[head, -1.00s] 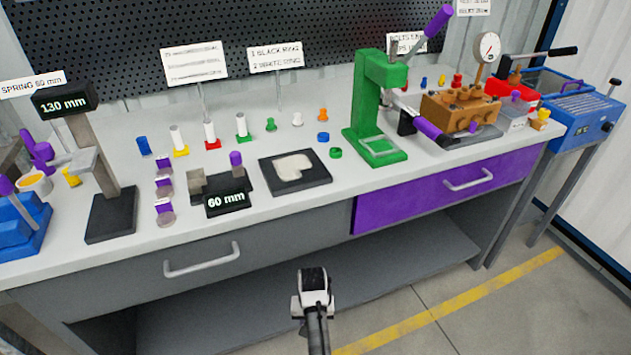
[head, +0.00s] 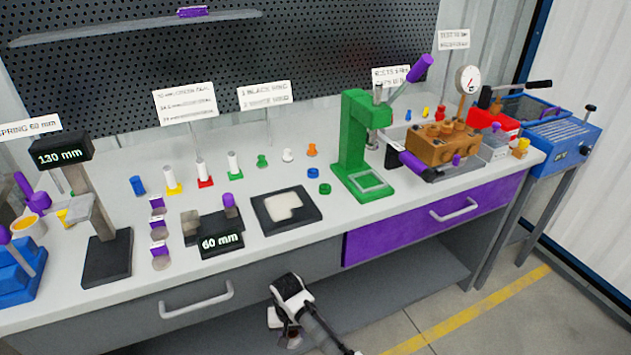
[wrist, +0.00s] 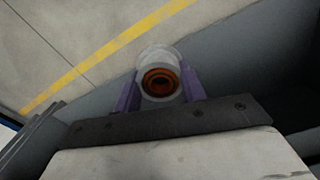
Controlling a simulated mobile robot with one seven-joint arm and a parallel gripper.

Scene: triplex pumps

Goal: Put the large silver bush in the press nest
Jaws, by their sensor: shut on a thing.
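The large silver bush (wrist: 162,73) is a pale, round sleeve with an orange-brown ring inside its dark bore. In the wrist view it sits between the two purple fingers of my gripper (wrist: 160,90), which are shut on it. In the head view my gripper (head: 284,330) hangs low in front of the bench, below the top; the bush is hard to make out there. The green press (head: 353,140) stands on the bench to the right, with a purple-handled lever. Its nest (head: 370,184) is at the square, light-framed base, apart from my gripper.
A black tray (head: 262,222) with a pale insert lies left of the press. The 60 mm gauge (head: 216,238) and 130 mm stand (head: 106,262) are further left. A brown pump block (head: 440,145) stands right of the press. The purple drawer (head: 430,222) is below the bench top.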

